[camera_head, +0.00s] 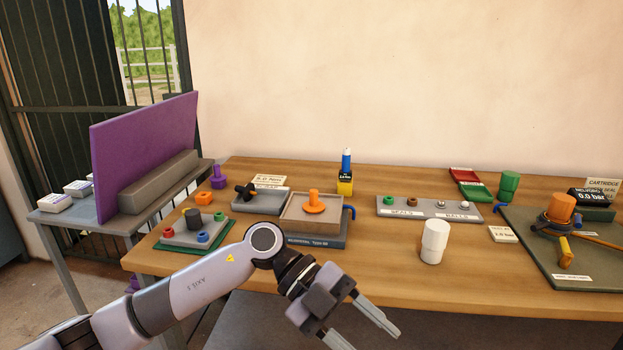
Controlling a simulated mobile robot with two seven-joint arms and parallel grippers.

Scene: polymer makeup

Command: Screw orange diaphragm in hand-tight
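An orange disc with an upright stem (314,203), which looks like the diaphragm, sits on a beige tray (299,229) near the middle of the table. An orange cylinder (561,207) stands on a dark round part on the green-grey mat (541,274) at the right; I cannot tell whether it belongs to the diaphragm assembly. My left gripper (368,338) is at the front edge of the table, its two fingers apart with nothing visible between them. It is well in front of the orange disc and touches nothing I can see. My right gripper is not in view.
A white cylinder (433,242) stands front centre. A grey rack (428,208) with small rings and balls lies behind it. A green-edged block with coloured rings (198,233) is at left. A yellow tool (565,252) and a gauge (590,196) are at right. The front table strip is mostly clear.

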